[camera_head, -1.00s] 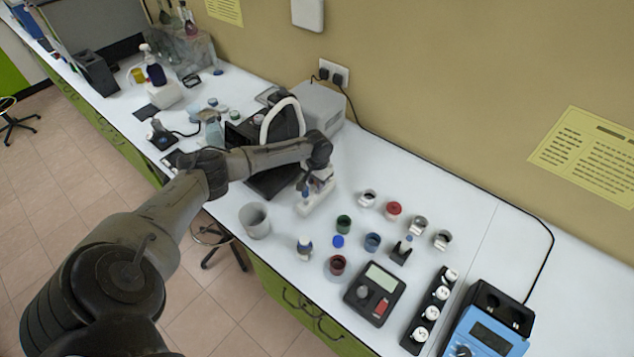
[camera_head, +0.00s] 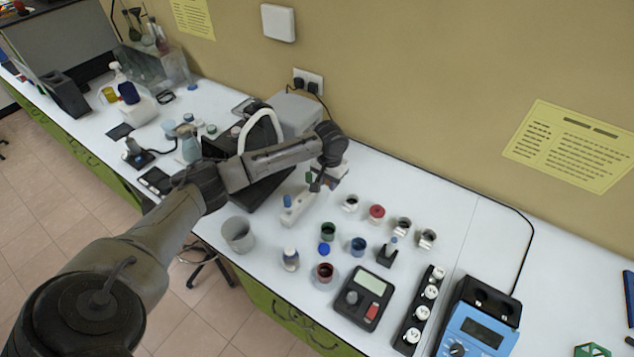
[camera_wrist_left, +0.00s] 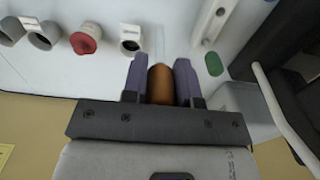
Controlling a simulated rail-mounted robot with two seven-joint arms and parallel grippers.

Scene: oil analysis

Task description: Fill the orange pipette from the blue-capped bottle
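My left gripper (camera_head: 322,182) hangs over the bench, just right of and above a pale pipette stand (camera_head: 298,212). The stand also shows in the left wrist view (camera_wrist_left: 213,22), with a green pipette (camera_wrist_left: 214,64). A blue pipette (camera_head: 287,201) stands there too. A small blue cap (camera_head: 325,249) shows among the jars; I cannot tell whether it sits on a bottle. My right gripper is not in view.
Near it stand a green jar (camera_head: 328,232), a blue jar (camera_head: 358,246), a dark red jar (camera_head: 324,272) and a red-topped jar (camera_head: 376,212). A grey beaker (camera_head: 238,235) stands left. A black meter (camera_head: 363,296) and a blue meter (camera_head: 478,325) stand front right.

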